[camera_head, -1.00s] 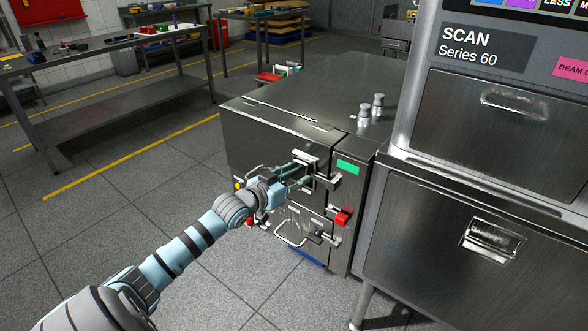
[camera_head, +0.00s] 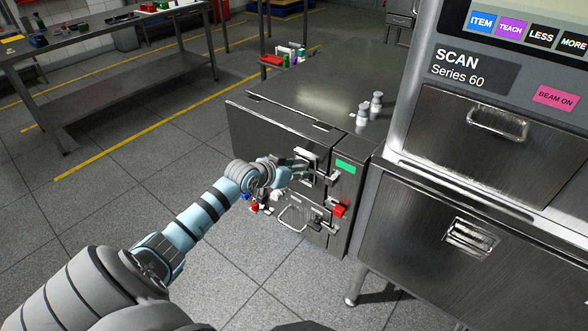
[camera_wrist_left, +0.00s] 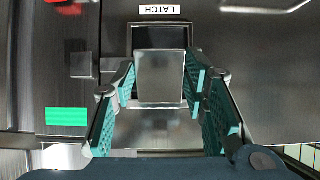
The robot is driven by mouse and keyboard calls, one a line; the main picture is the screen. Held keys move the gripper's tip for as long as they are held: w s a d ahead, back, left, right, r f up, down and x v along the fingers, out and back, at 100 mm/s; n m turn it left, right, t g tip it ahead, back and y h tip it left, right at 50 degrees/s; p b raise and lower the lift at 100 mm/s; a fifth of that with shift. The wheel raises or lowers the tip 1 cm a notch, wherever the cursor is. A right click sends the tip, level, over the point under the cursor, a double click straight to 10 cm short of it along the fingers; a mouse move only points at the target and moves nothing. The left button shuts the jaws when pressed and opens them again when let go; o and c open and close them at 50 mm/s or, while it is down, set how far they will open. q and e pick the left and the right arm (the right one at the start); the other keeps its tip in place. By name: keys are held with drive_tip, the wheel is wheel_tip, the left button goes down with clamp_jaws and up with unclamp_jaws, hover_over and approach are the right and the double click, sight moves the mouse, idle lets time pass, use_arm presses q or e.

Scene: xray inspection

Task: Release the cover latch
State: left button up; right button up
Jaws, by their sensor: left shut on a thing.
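The cover latch is a flat metal paddle (camera_wrist_left: 160,78) in a dark recess, beside a white LATCH label (camera_wrist_left: 166,10) that reads upside down in the left wrist view. In the head view the latch (camera_head: 309,156) is on the front of the steel cabinet (camera_head: 262,130). My left gripper (camera_head: 297,172) is at this latch, shut on it, with one teal-padded finger on each side of the paddle in the left wrist view (camera_wrist_left: 161,82). The fingers partly hide the latch in the head view. My right gripper is not in view.
A green panel (camera_head: 346,167) and a red knob (camera_head: 341,208) are right of the latch. A wire handle (camera_head: 293,218) is below it. Small metal posts (camera_head: 370,105) stand on the cabinet top. The SCAN machine (camera_head: 470,200) rises close on the right. Open floor lies left.

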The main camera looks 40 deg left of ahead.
use_arm(q)
drive_tip(key=o, duration=1.2)
drive_tip(key=shift+c, duration=0.2)
drive_tip(key=v, duration=0.7)
drive_tip(key=shift+s, duration=0.2)
drive_tip(key=shift+r, duration=0.1)
